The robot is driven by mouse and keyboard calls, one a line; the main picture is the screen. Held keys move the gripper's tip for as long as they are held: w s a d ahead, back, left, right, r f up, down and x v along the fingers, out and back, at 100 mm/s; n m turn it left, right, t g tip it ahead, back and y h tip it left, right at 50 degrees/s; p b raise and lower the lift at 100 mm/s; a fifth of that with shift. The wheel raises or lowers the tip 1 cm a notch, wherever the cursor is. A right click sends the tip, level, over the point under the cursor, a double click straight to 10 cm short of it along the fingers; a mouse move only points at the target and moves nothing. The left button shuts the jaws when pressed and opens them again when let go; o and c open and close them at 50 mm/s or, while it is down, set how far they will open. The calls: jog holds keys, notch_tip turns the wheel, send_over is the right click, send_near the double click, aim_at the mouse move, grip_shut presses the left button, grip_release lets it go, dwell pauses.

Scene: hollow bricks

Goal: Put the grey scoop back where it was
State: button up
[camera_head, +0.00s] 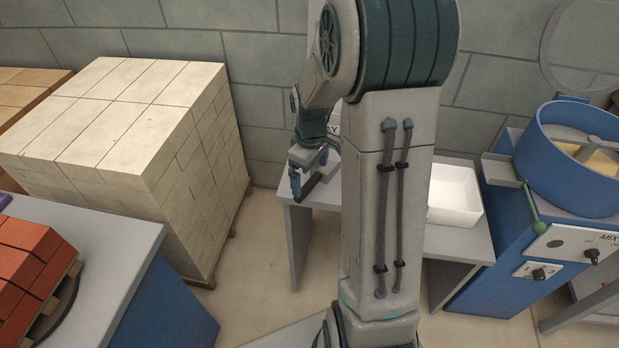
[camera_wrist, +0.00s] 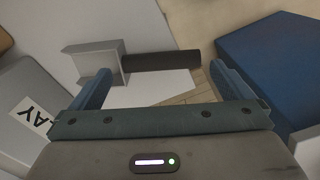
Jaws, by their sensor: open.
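The grey scoop (camera_wrist: 95,56) has a box-shaped grey head and a dark handle. In the wrist view it lies ahead of my gripper (camera_wrist: 160,70), head at the left and handle to the right. The handle crosses the space between the two open blue fingertips, and its end reaches past the edge of the pale bench top (camera_wrist: 145,22). I cannot tell whether the fingers touch it. In the head view my gripper (camera_head: 308,172) is at the bench's left end, with the dark handle (camera_head: 309,187) beside it. My arm hides part of the bench.
A grey bin (camera_wrist: 25,90) with a label ending in "LAY" stands left of my gripper in the wrist view. A white tub (camera_head: 454,196) and a blue mixer (camera_head: 570,165) are to the right. A pale brick stack (camera_head: 130,125) stands left, with floor between it and the bench.

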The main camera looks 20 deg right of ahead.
notch_tip(320, 180, up, 8)
jog(key=s+a+r+m+t, duration=0.1)
jog(key=s+a+r+m, duration=0.1)
jog(key=s, duration=0.6)
jog(key=s+a+r+m+t, duration=0.1)
jog(key=s+a+r+m, duration=0.2)
jog(key=s+a, duration=0.4)
jog(key=shift+s+m+p, duration=0.4)
jog(key=shift+s+m, duration=0.35)
jog(key=shift+m, duration=0.15)
